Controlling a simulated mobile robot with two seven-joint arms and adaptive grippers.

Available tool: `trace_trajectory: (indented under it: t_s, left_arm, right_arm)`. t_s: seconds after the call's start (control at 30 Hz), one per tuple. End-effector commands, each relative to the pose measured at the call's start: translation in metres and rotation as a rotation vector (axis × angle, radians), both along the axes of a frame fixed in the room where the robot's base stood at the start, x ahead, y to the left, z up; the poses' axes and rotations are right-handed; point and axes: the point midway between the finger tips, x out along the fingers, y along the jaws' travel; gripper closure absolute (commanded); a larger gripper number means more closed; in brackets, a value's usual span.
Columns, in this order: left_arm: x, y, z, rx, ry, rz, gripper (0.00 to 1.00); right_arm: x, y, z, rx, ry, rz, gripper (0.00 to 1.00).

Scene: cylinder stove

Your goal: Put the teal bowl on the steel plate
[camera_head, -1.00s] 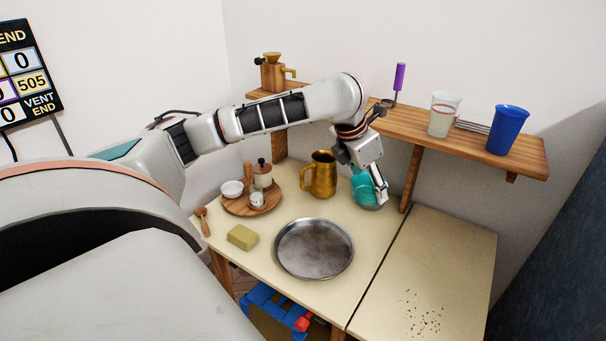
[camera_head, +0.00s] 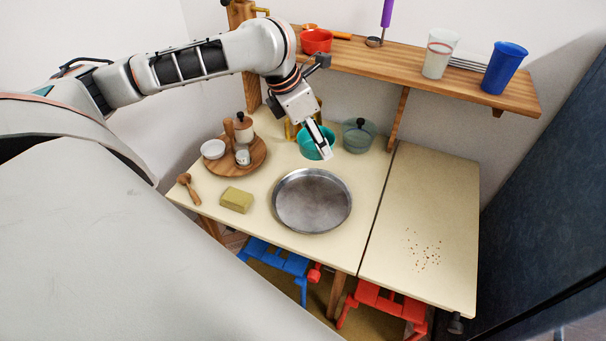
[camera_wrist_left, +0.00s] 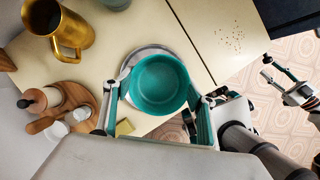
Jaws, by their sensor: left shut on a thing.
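The teal bowl (camera_head: 307,146) is in my left gripper (camera_head: 326,150), above the table behind the steel plate. In the left wrist view, the teal bowl (camera_wrist_left: 160,85) sits upright between the two fingers of my left gripper (camera_wrist_left: 157,112), its open top towards the camera. The round steel plate (camera_head: 312,202) lies flat and empty on the table. In the left wrist view, the bowl hides most of the steel plate (camera_wrist_left: 134,60) and only its rim shows. My right gripper (camera_wrist_left: 277,76) shows there at the right edge, its fingers apart and empty.
A brass jug (camera_wrist_left: 72,32) and a lidded glass pot (camera_head: 358,136) stand behind the plate. A wooden tray (camera_head: 257,163) with small vessels, a yellow-green sponge (camera_head: 237,200) and a wooden spoon (camera_head: 188,187) are left. A shelf (camera_head: 430,84) overhangs the back.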

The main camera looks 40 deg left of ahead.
Motion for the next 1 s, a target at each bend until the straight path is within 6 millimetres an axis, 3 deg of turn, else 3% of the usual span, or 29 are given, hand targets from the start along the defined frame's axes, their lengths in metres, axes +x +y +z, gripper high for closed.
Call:
trace_trajectory:
  t_s: [0.13, 0.23, 0.7, 0.8, 1.0]
  left_arm:
    - [-0.003, -0.002, -0.004, 0.000, 0.001, -0.010, 0.65]
    - [-0.004, -0.002, -0.020, -0.001, 0.005, -0.011, 0.65]
    - [-0.004, -0.002, -0.132, -0.003, 0.006, -0.010, 0.65]
    - [-0.004, -0.002, -0.148, -0.002, 0.005, -0.011, 0.65]
    - [-0.003, -0.002, -0.159, 0.000, 0.001, -0.010, 0.65]
  right_arm:
    - [-0.001, 0.000, -0.002, 0.000, 0.005, 0.000, 0.60]
    - [-0.002, 0.000, -0.007, 0.000, 0.006, -0.001, 0.60]
    - [-0.005, -0.001, -0.035, -0.002, 0.016, -0.002, 0.60]
    - [-0.006, -0.001, -0.037, -0.001, 0.017, -0.001, 0.60]
    - [-0.005, -0.001, -0.037, -0.001, 0.014, -0.002, 0.60]
